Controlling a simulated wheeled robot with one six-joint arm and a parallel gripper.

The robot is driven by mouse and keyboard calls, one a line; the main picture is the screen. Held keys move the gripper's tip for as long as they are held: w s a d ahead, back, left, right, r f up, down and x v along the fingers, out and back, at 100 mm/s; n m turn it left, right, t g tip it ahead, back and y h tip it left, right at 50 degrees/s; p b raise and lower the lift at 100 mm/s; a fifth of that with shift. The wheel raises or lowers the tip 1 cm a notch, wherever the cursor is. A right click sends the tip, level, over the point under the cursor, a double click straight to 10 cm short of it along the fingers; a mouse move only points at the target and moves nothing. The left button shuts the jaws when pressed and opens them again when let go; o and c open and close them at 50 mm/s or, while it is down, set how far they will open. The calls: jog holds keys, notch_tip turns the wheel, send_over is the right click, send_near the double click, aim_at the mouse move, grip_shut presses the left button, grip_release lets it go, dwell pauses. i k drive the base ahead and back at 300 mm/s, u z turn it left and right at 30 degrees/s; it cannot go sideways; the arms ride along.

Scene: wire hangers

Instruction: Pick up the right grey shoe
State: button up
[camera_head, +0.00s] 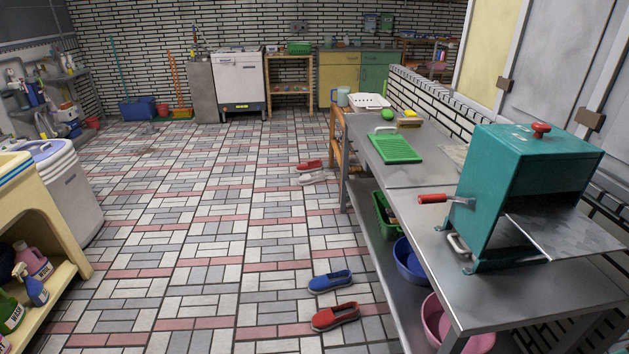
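A pale grey shoe (312,178) lies on the tiled floor in the middle distance, close to the legs of the wooden rack. A red shoe (309,165) lies just behind it. I see only one grey shoe and cannot tell from here whether it is a left or a right one. My gripper is not in this view.
A blue shoe (330,281) and another red shoe (335,316) lie nearer on the floor. A long metal table (420,215) with a teal machine (525,190) lines the right side. A cream shelf (62,215) stands left. The floor between is open.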

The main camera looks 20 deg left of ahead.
aim_at(308, 179)
jog(key=u, duration=1.65)
jog(key=i, duration=5.65)
jog(key=z, duration=2)
jog(key=i, duration=1.65)
jog(key=u, duration=0.45)
